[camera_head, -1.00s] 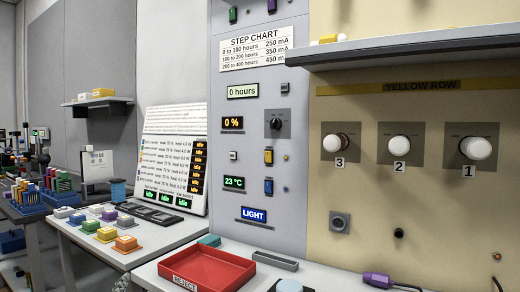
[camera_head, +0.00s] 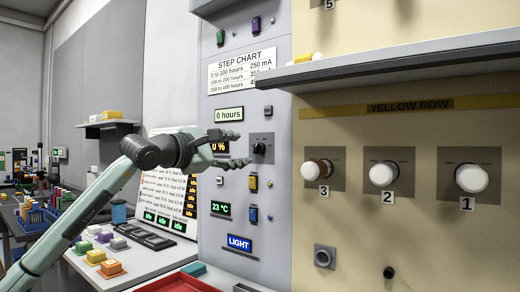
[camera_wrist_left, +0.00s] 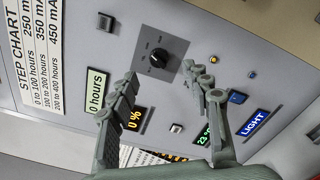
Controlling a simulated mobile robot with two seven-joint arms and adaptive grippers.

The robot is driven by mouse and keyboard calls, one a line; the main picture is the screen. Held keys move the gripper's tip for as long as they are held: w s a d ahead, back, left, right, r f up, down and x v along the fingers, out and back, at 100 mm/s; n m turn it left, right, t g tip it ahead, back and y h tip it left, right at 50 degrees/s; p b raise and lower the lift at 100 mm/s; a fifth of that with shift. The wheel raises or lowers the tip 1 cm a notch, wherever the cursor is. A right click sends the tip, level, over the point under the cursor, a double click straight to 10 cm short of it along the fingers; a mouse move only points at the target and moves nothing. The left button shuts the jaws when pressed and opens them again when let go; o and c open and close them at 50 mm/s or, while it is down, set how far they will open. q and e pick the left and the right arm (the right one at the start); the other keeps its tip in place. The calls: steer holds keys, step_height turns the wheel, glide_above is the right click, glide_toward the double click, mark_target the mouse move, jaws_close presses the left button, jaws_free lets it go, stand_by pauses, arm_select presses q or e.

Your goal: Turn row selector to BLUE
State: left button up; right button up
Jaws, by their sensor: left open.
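The row selector appears to be the black rotary knob (camera_head: 259,148) on a dark square plate on the grey panel, right of the 0 % display. It also shows in the left wrist view (camera_wrist_left: 158,58), beyond the fingertips; its position labels are too small to read. My left gripper (camera_head: 232,149) is open and empty, just left of the knob and level with it. In the left wrist view its two fingers (camera_wrist_left: 164,82) are spread apart, with the knob between and ahead of them; I see no contact. My right gripper is not in view.
A grey shelf (camera_head: 370,72) juts out at the upper right. The yellow panel (camera_head: 400,230) with white knobs stands right of the grey panel (camera_head: 280,225). A red tray (camera_head: 175,286) lies below. A yellow switch (camera_head: 253,183) and a blue switch (camera_head: 253,214) sit under the knob.

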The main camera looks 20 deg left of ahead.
mark_target(255, 149)
arm_select(q)
steer(key=x, duration=0.2)
steer(key=p+x, duration=0.1)
steer(key=x, duration=0.1)
steer(key=p+x, duration=0.1)
steer(key=x, duration=0.1)
steer(key=shift+w+a+r, duration=0.1)
steer(key=shift+w+a, duration=0.05)
steer(key=shift+w, duration=0.7)
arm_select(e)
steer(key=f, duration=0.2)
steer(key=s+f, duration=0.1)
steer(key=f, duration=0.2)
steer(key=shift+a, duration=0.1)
arm_select(q)
steer(key=shift+c, duration=0.5)
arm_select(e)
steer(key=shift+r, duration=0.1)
arm_select(q)
jaws_close()
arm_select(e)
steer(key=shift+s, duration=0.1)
